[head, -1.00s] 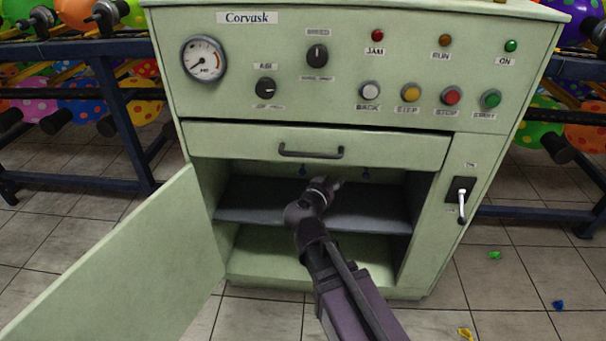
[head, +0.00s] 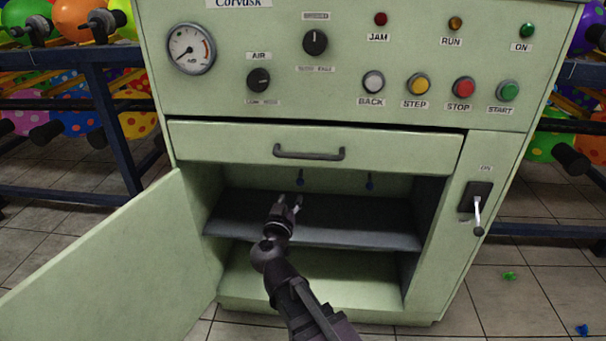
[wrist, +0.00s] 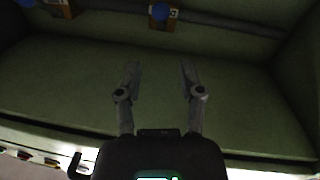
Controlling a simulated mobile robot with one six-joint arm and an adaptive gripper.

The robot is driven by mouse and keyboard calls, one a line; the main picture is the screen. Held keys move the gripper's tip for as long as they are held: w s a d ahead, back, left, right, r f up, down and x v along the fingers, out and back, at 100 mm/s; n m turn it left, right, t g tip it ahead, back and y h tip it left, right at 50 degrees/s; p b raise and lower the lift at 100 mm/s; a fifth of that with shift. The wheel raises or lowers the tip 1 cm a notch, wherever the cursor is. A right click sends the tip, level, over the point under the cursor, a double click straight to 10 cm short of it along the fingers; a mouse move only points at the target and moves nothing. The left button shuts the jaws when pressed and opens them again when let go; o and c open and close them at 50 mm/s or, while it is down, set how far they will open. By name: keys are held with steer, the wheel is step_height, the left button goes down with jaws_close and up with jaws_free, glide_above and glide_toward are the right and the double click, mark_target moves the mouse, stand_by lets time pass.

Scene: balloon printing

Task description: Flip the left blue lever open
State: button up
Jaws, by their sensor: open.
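The left blue lever (head: 300,177) hangs at the back of the open cabinet, above the dark shelf. It is small, and its exact position is hard to read. My gripper (head: 289,201) is inside the cabinet opening, open and empty. Its fingertips appear just below and slightly left of that lever in the head view. In the wrist view, my gripper (wrist: 160,67) has its fingers spread apart. A blue piece on an orange-brown mount (wrist: 163,14) lies ahead, roughly in line with the gap, apart from the fingers. I cannot tell for certain which lever it is.
A second blue lever (head: 370,181) hangs to the right. The dark shelf (head: 350,232) crosses the opening under my gripper. A drawer with a handle (head: 309,154) is above. The open door (head: 110,265) swings out at left. A switch lever (head: 478,212) is on the right front.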

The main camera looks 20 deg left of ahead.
mark_target(301, 171)
steer(key=shift+a, duration=0.1)
steer(key=w, duration=0.4)
steer(key=w+a, duration=0.1)
steer(key=w, duration=0.8)
steer(key=shift+w+a, duration=0.25)
steer(key=shift+w, duration=0.1)
jaws_close()
